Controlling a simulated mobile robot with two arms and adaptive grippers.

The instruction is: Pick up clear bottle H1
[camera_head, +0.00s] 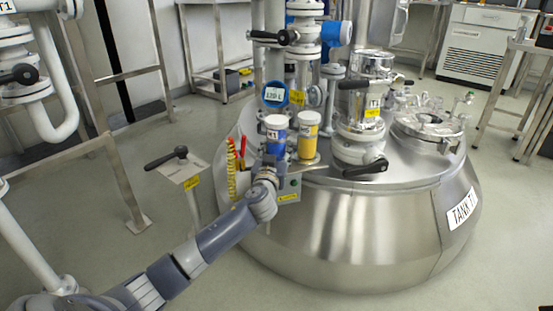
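A bottle (276,124) with a white cap, a blue middle and a small label ending in "1" stands upright at the left edge of the steel tank top. I take it for bottle H1, but the label is too small to read fully. My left gripper (274,153) is right in front of its lower part and hides it. Whether the fingers are closed around the bottle or only beside it cannot be told. A yellow bottle (308,136) with a white cap stands close to its right. My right gripper is out of view.
The tank (350,235) has a valve column (362,115) and a glass-lidded port (430,125) on top. A pipe with a blue gauge (275,94) rises behind the bottles. Red-handled tools (237,152) hang at the tank's left. A lever stand (181,168) is left of my arm.

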